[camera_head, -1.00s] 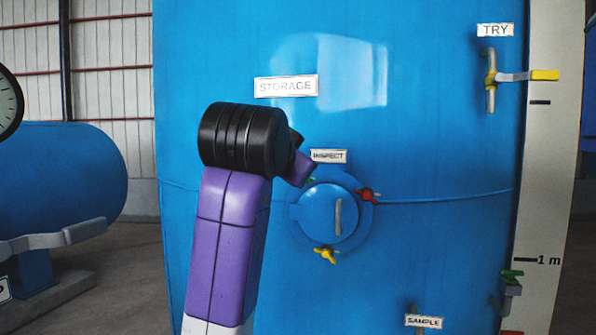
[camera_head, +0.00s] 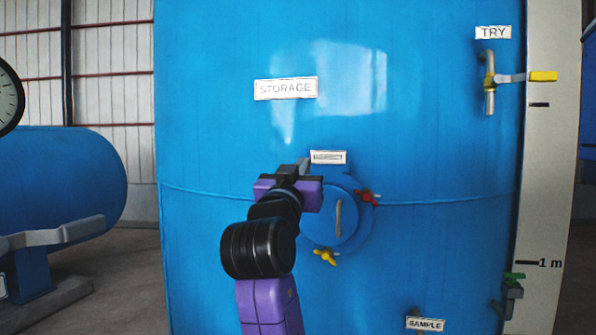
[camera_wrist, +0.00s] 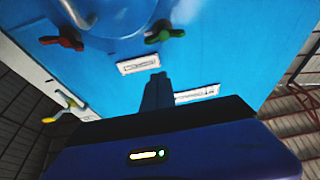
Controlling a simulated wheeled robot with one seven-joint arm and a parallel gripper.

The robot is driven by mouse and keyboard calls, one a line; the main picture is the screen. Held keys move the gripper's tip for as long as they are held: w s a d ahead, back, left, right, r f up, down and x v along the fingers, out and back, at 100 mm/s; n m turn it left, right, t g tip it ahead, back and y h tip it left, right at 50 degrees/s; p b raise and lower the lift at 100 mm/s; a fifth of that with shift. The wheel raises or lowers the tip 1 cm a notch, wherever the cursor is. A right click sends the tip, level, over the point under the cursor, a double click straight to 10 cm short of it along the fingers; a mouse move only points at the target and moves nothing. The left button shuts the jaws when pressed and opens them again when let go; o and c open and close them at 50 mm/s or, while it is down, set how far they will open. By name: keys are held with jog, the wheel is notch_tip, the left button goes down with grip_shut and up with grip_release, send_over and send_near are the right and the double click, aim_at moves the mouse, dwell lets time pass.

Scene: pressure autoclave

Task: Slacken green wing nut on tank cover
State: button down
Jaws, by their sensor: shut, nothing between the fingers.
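The round blue tank cover (camera_head: 325,218) has a grey handle, a red wing nut (camera_head: 367,197) at its upper right and a yellow wing nut (camera_head: 325,256) at its bottom. The green wing nut (camera_wrist: 165,31) shows in the wrist view at the cover's edge, near the INSPECT label (camera_wrist: 138,65). In the head view my arm hides it. My gripper (camera_head: 304,164) is at the cover's upper left, just left of the label. In the wrist view its fingers (camera_wrist: 157,78) are shut and empty, apart from the green nut.
The STORAGE label (camera_head: 286,88) is on the tank wall above. A TRY valve with a yellow-tipped lever (camera_head: 542,76) is at upper right. A green-handled valve (camera_head: 513,276) and the SAMPLE label (camera_head: 425,324) are low on the right. The wall around the cover is otherwise clear.

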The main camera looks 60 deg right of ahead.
jog(key=shift+w+d+f+p, duration=0.2)
jog(key=shift+d+f+p, duration=0.2)
jog(key=shift+d, duration=0.25)
jog(key=shift+w+d+f+p, duration=0.25)
jog(key=shift+d+f, duration=0.2)
jog(key=shift+d, duration=0.15)
jog(key=shift+w+d+f+p, duration=0.2)
jog(key=shift+d+f+p, duration=0.2)
jog(key=shift+d, duration=0.25)
jog(key=shift+f+b, duration=0.25)
jog(key=shift+b, duration=0.2)
jog(key=m+g+b, duration=0.1)
jog(key=m+b, duration=0.1)
jog(key=b, duration=0.1)
jog(key=f+m+g+b, duration=0.1)
jog(key=m+b, duration=0.1)
jog(key=b, duration=0.1)
jog(key=m+b, duration=0.2)
jog(key=b, duration=0.2)
jog(key=shift+f+g+h, duration=0.25)
jog(key=shift+g+h, duration=0.05)
jog(key=shift+g, duration=0.1)
jog(key=shift+w, duration=0.1)
jog(key=shift+b, duration=0.3)
